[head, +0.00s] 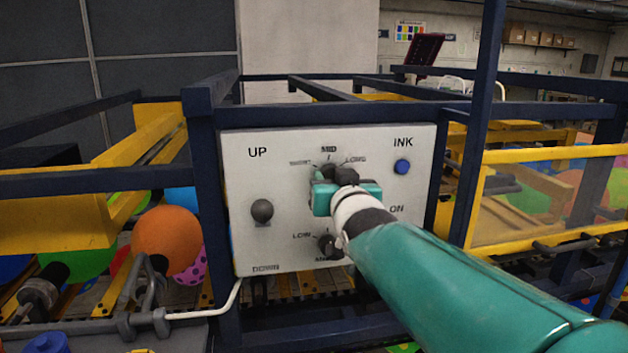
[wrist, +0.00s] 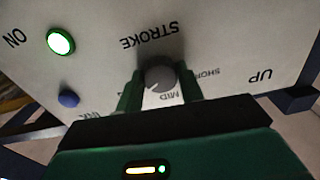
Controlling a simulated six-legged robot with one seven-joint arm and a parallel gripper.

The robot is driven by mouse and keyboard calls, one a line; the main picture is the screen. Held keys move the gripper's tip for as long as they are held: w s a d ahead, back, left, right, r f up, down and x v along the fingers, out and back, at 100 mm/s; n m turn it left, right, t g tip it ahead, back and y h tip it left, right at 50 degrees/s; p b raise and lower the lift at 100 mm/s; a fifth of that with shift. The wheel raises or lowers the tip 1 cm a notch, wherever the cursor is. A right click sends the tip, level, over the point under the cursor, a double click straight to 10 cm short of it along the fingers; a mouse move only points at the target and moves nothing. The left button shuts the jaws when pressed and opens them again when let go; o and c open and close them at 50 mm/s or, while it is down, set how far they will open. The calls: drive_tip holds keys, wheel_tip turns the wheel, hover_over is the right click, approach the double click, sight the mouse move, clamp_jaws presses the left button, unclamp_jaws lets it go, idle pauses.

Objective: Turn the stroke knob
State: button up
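The stroke knob is a dark round knob (wrist: 160,77) on a pale control panel (head: 285,205), with STROKE, MID and part of SHORT printed around it in the wrist view. Its pale pointer mark aims to the lower left there, beside MID. My gripper (wrist: 160,88) has one green finger on each side of the knob, close against it with hardly any gap. In the head view my gripper (head: 325,180) reaches the panel below MID and hides most of the knob. The LONG label is hidden in the wrist view.
Panel neighbours are a black UP/DOWN knob (head: 262,210), a blue INK button (head: 402,167), a lower dark knob (head: 328,243) and a lit green ON button (wrist: 61,41). Dark blue frame posts (head: 480,125) and yellow rails stand around.

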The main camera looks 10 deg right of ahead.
drive_tip(key=shift+n, duration=0.4)
drive_tip(key=n, duration=1.7)
drive_tip(key=shift+d+r, duration=0.1)
drive_tip(key=shift+d, duration=0.05)
drive_tip(key=n, duration=0.6)
idle(0.4)
drive_tip(key=o, duration=1)
